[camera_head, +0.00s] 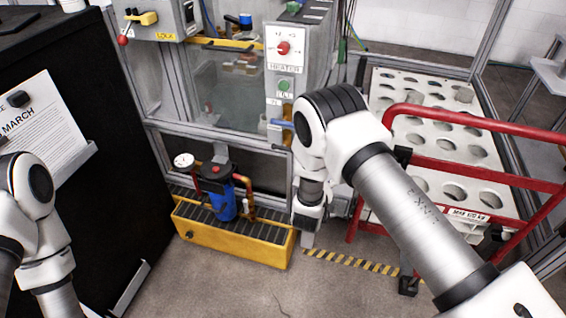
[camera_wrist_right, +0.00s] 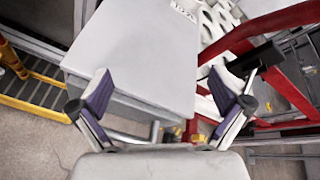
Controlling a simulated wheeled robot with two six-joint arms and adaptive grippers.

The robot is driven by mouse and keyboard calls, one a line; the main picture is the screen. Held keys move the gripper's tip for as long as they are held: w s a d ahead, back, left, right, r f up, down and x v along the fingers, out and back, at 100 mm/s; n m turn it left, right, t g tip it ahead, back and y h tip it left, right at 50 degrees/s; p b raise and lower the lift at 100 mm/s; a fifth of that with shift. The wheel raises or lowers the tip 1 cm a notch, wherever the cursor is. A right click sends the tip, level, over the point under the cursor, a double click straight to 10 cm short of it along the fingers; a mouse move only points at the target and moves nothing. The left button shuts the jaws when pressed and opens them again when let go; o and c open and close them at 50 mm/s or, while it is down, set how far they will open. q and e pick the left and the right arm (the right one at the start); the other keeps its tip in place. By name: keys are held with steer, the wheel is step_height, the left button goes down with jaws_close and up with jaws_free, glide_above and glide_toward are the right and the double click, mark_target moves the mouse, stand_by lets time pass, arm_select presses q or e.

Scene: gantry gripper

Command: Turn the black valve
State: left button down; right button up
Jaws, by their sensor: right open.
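A red rail (camera_head: 480,125) and a white tray with holes (camera_head: 425,95) stand right of my right arm. A black cabinet (camera_head: 100,180) stands at left. Floor in front of the yellow platform (camera_head: 235,240) is clear.

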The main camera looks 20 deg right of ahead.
mark_target(283, 147)
steer(key=w+a+f+m+t+h+b, duration=0.15)
steer(key=w+a+m+t+b, duration=0.25)
steer(key=w+a+m+b, duration=0.55)
steer(key=w+n+b, duration=0.1)
steer(key=w, duration=0.1)
steer(key=w+d+b, duration=0.1)
steer(key=w, duration=0.2)
steer(key=w+d+n+b, duration=0.1)
steer(key=w+b, duration=0.1)
steer(key=w, duration=0.1)
steer(key=shift+d+r+n+h, duration=0.2)
steer(key=shift+n+h, duration=0.05)
steer(key=shift+n, duration=0.1)
steer(key=shift+w+d+r, duration=0.1)
steer(key=shift+w+d, duration=0.05)
steer(key=shift+w, duration=0.15)
arm_select(q)
step_height(283, 147, down, 17)
arm_select(e)
steer(key=c, duration=0.8)
